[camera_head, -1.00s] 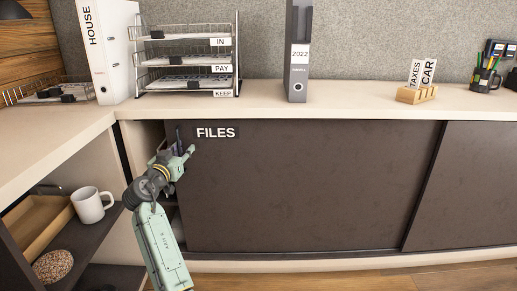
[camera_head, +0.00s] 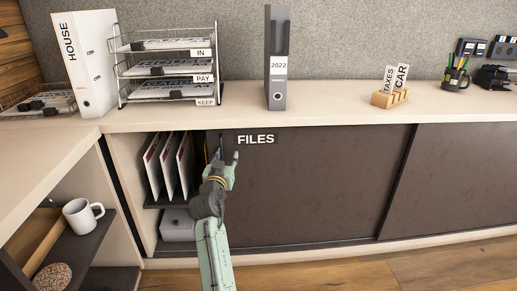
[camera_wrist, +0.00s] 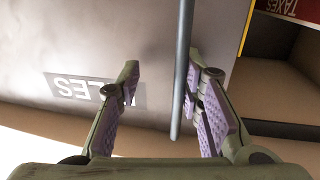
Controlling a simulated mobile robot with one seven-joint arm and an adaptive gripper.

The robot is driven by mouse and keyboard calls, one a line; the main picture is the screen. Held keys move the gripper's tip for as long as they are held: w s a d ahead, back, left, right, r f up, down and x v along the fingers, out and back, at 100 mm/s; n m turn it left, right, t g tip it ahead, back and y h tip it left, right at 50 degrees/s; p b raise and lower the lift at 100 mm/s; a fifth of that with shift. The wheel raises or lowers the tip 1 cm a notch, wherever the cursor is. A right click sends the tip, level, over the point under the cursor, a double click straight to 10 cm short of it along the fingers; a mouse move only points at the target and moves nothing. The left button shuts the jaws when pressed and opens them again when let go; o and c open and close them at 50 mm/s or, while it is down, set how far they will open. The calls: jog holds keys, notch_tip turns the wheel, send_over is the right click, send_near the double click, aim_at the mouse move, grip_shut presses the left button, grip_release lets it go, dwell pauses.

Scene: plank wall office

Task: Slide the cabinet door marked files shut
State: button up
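The dark sliding door marked FILES (camera_head: 310,190) stands partly open, with a gap at its left end. Its label also shows upside down in the wrist view (camera_wrist: 95,91). A thin upright bar handle (camera_wrist: 184,50) stands near the door's left edge. My gripper (camera_head: 228,158) is at this handle, left of the label. In the wrist view my gripper's fingers (camera_wrist: 163,80) are apart, one on each side of the bar. The bar is close to the right finger, with a clear gap to the left one. I cannot tell whether they touch.
White folders (camera_head: 168,165) stand on a shelf in the opening, above a grey box (camera_head: 177,224). A second dark door (camera_head: 460,180) is at right. A side shelf with a mug (camera_head: 82,216) is at left. Trays and a binder (camera_head: 276,60) stand on the countertop (camera_head: 340,107).

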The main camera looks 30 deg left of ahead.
aim_at(260, 150)
jog(key=w+d+p, duration=0.1)
jog(key=d, duration=0.1)
jog(key=w+d+p, duration=0.2)
jog(key=d, duration=0.1)
jog(key=w+d+p, duration=0.2)
jog(key=d, duration=0.1)
jog(key=shift+w+r, duration=0.15)
jog(key=shift+w, duration=0.05)
jog(key=shift+w+d, duration=0.3)
jog(key=shift+d, duration=0.1)
jog(key=shift+f, duration=0.2)
